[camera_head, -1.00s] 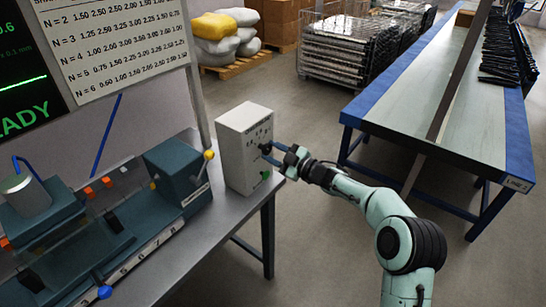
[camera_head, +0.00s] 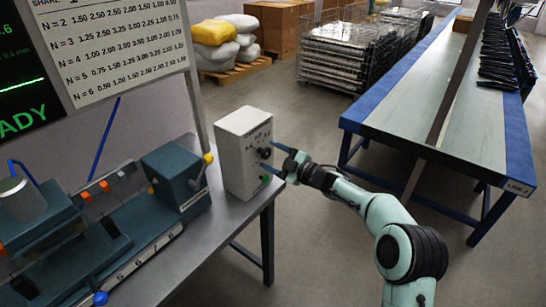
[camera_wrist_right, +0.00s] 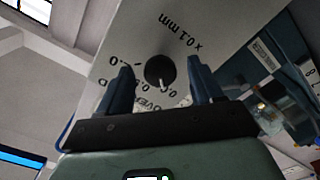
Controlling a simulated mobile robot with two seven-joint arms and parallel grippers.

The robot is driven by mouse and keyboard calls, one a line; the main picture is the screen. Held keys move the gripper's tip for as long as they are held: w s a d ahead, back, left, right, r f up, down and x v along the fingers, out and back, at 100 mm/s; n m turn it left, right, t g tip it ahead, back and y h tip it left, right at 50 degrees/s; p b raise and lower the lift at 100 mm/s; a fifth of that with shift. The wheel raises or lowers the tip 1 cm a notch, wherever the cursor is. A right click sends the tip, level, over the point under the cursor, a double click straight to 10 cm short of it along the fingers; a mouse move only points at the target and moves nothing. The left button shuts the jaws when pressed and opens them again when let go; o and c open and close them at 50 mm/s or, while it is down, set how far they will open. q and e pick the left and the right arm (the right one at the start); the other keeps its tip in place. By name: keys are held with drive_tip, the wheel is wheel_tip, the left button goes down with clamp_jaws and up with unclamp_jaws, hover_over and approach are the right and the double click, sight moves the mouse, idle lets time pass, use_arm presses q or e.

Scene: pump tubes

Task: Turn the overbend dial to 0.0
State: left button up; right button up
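The overbend dial (camera_head: 264,153) is a dark round knob on the front of a white box (camera_head: 238,150) at the end of the grey bench. In the right wrist view the dial (camera_wrist_right: 159,71) has a pale pointer mark at its lower edge, towards a partly legible label starting "0." My right gripper (camera_head: 270,157) is open in front of the box. In the right wrist view its fingers (camera_wrist_right: 159,66) stand either side of the dial, with gaps and no grip on it. My left gripper is not in view.
A green button (camera_head: 265,179) sits below the dial. A teal machine with a yellow knob (camera_head: 208,158) stands left of the box. A blue-edged table (camera_head: 430,125) is at the right. Open floor lies between bench and table.

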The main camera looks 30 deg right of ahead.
drive_tip(key=shift+s, duration=0.1)
drive_tip(key=v, duration=1.3)
drive_tip(key=shift+s+d, duration=0.1)
drive_tip(key=s+a+f+m+g+h+p, duration=0.1)
drive_tip(key=a+f+m+p, duration=0.2)
drive_tip(key=f, duration=0.5)
drive_tip(key=a+f+m+g+h+p, duration=0.1)
drive_tip(key=a+f+m+g+h, duration=0.15)
drive_tip(key=f+m, duration=0.4)
drive_tip(key=s+a+f+m+g+h+p, duration=0.1)
drive_tip(key=a+f+m, duration=0.25)
drive_tip(key=f, duration=0.65)
drive_tip(key=s+a+f+m+g+p, duration=0.25)
drive_tip(key=s+a+f+g, duration=0.35)
drive_tip(key=s+a+f, duration=0.5)
drive_tip(key=s+a+m+g+p, duration=0.1)
drive_tip(key=s+a+g, duration=0.2)
drive_tip(key=s, duration=0.6)
drive_tip(key=s+a+f+m+g+y+p, duration=0.1)
drive_tip(key=s+a+g, duration=0.3)
drive_tip(key=s, duration=0.6)
drive_tip(key=shift+s+a+f+p, duration=0.25)
drive_tip(key=shift+a+p, duration=0.35)
